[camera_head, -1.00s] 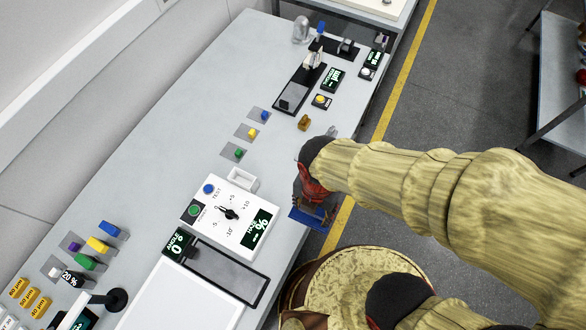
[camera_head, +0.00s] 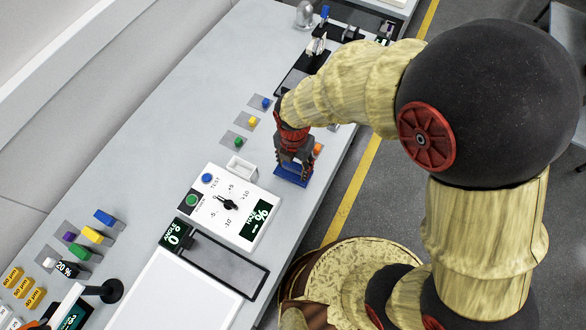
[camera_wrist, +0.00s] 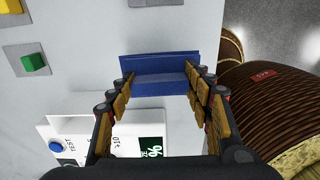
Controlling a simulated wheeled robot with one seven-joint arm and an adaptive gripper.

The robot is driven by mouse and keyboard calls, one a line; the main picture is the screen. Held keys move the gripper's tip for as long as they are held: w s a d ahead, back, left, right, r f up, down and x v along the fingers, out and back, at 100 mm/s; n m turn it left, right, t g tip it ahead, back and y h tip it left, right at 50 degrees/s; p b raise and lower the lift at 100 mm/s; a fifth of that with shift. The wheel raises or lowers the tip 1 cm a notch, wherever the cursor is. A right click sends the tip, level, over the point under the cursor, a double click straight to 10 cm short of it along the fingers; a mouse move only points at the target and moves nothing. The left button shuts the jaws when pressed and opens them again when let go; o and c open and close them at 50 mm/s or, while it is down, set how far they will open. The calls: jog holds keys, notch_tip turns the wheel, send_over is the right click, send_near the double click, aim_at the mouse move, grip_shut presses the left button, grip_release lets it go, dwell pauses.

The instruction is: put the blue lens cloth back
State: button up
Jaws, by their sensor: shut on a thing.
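The blue lens cloth (camera_head: 292,176) shows as a small flat blue piece below my gripper (camera_head: 292,158), near the right edge of the bench. In the wrist view the blue cloth (camera_wrist: 160,66) spans between the fingertips of my gripper (camera_wrist: 160,84), which is shut on it. The cloth looks folded, with a raised back part and a lower front strip. I cannot tell whether its underside touches the bench. My arm hides part of the bench behind the gripper.
A white dial panel (camera_head: 226,204) and a small open white box (camera_head: 241,167) stand left of the cloth. Coloured buttons on grey plates (camera_head: 239,142) lie further up-left. A small orange thing (camera_head: 317,149) is just right of my gripper. Bare bench lies far left.

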aim_at(293, 169)
jog(key=shift+w+a+f, duration=0.1)
jog(key=shift+w+f, duration=0.1)
jog(key=shift+w+f+b, duration=0.1)
jog(key=shift+f+b, duration=0.4)
jog(key=shift+f, duration=1.1)
jog(key=shift+f, duration=0.1)
jog(key=o, duration=1.1)
